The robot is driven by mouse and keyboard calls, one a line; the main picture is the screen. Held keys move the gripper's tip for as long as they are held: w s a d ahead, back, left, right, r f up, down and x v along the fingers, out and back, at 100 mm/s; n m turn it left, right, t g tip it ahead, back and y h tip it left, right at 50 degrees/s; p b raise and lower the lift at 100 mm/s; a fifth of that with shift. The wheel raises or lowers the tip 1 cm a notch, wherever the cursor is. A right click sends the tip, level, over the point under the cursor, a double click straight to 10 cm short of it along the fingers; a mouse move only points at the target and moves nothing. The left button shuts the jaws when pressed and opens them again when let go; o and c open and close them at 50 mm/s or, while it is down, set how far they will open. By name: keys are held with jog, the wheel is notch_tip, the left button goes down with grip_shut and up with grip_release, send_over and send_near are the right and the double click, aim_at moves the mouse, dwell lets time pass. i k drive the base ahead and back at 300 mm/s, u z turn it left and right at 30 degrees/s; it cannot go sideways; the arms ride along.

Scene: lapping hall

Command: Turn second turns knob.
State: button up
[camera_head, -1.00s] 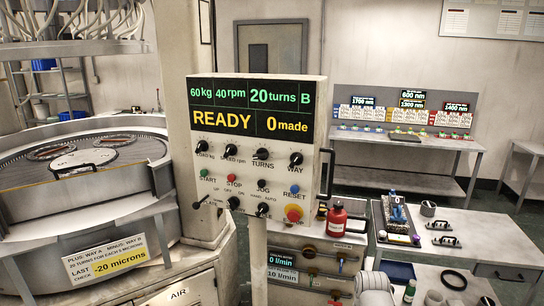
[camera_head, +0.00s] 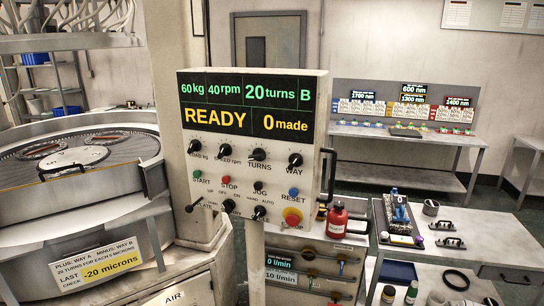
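A grey control panel (camera_head: 250,182) stands upright in the middle of the head view. The black TURNS knob (camera_head: 257,141) is the third in its upper knob row, above the label TURNS. The display (camera_head: 246,108) reads 60 kg, 40 rpm, 20 turns, B, READY and 0 made. The load knob (camera_head: 194,146) and speed knob (camera_head: 227,147) are to its left, and the WAY knob (camera_head: 295,160) to its right. Only one knob is labelled TURNS. My gripper is not in view.
A lapping machine (camera_head: 60,205) stands left, with a sign (camera_head: 95,262) reading "-20 microns". The panel has a side handle (camera_head: 328,175) and a red stop button (camera_head: 293,217). The space before the panel is clear.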

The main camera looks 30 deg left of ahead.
aim_at(260, 155)
jog(key=z, duration=0.2)
jog(key=k, duration=1.3)
jog(key=u, duration=0.8)
jog(key=i, duration=1)
